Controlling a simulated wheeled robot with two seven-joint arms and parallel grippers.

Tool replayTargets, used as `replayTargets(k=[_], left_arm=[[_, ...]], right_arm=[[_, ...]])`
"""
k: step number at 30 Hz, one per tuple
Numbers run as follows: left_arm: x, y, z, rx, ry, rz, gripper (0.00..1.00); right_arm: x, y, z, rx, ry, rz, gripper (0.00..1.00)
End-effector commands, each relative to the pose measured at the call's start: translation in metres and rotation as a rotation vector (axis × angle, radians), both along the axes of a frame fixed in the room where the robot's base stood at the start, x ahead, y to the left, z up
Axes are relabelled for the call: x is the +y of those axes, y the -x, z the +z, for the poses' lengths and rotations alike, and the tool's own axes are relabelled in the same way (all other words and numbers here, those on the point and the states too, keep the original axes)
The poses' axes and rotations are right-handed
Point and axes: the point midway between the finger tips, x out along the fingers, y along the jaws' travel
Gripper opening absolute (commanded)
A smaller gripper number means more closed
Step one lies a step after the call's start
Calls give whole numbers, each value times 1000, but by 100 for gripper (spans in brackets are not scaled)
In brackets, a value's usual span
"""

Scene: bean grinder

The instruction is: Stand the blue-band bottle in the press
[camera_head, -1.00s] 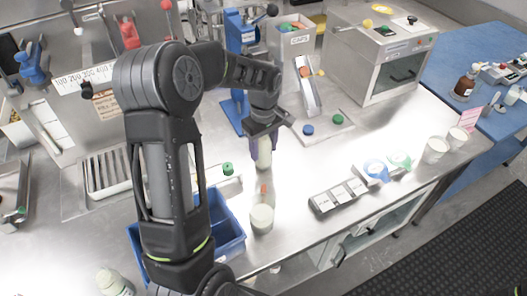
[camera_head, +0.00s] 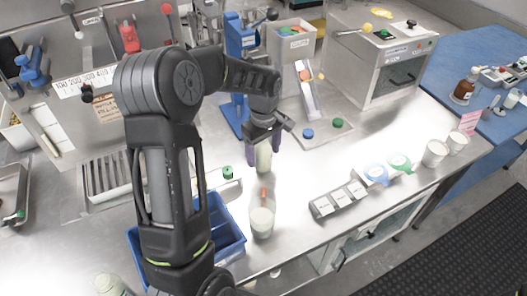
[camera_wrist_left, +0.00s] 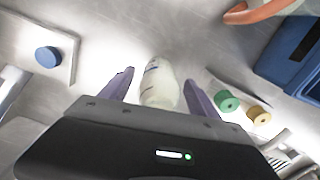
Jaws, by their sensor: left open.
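A pale bottle (camera_head: 264,159) stands on the steel bench in the head view. In the wrist view the bottle (camera_wrist_left: 160,84) lies between my fingers, with faint dark marks; I cannot make out a blue band. My left gripper (camera_head: 264,149) is open, its purple fingers on either side of the bottle, with gaps visible in the wrist view (camera_wrist_left: 158,88). A blue press (camera_head: 240,42) with a tall column stands behind the gripper. My right gripper is not in view.
A grey block with labels (camera_head: 338,199) lies to the right. A green cap (camera_head: 227,172) lies left of the bottle.

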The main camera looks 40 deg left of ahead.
Motion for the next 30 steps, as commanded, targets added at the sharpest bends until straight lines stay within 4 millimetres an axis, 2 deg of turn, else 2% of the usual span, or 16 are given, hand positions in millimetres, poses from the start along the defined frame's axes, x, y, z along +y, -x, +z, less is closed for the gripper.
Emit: replayTargets(k=[5,16,23,30], left_arm=[[0,-1,22,-2,0,0,71],[0,-1,99,-2,0,0,71],[0,0,119,-1,-1,0,71],[0,0,122,0,0,0,71]], right_arm=[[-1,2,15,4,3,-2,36],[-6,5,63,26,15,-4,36],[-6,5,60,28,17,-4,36],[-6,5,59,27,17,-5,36]])
